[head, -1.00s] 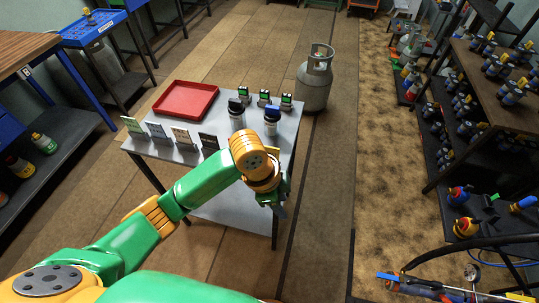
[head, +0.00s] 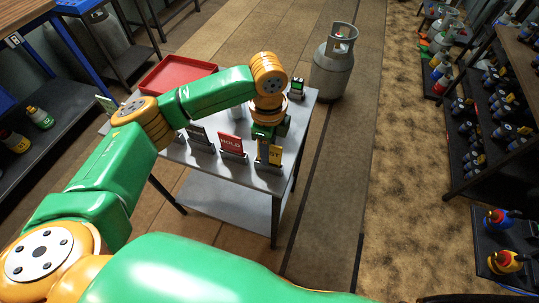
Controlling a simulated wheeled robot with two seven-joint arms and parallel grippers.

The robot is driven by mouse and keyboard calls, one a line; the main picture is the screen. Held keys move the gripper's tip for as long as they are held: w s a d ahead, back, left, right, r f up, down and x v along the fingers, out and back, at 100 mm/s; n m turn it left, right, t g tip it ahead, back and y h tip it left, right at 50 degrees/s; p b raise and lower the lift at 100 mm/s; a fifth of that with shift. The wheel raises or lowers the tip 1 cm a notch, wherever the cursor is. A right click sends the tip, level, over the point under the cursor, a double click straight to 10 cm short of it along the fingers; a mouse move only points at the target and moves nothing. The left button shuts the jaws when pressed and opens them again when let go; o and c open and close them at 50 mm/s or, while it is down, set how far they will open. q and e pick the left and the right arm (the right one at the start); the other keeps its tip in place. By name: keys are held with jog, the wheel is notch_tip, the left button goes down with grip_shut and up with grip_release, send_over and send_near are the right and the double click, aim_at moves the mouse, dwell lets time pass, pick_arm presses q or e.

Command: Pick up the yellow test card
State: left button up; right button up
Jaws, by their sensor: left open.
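The yellow test card (head: 275,154) stands upright in a dark holder at the right end of a row of cards on the grey table (head: 262,180). My left gripper (head: 268,140) is open and points down just above and at the card, its fingers partly overlapping the card's left part in the head view. I cannot tell whether the fingers touch it. A red card marked HOLD (head: 231,144) stands to its left, and a dark card (head: 198,134) stands further left. My right gripper is not in view.
A red tray (head: 160,74) lies at the table's back left, partly behind my left arm. A small device with a green screen (head: 297,87) stands at the back right edge. A grey gas cylinder (head: 335,65) stands on the floor beyond the table.

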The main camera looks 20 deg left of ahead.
pick_arm(q)
notch_tip(320, 180, down, 3)
jog(key=shift+a+r, duration=0.1)
jog(key=shift+w+f, duration=0.35)
jog(key=shift+f, duration=0.05)
jog(key=shift+s+r, duration=0.15)
grip_shut()
notch_tip(320, 180, up, 10)
jog(key=s+a+n, duration=0.4)
jog(key=s+n, duration=0.3)
jog(key=n, duration=1.1)
jog(key=shift+s+r+b, duration=0.35)
jog(key=shift+s+b, duration=0.05)
jog(key=shift+b, duration=0.05)
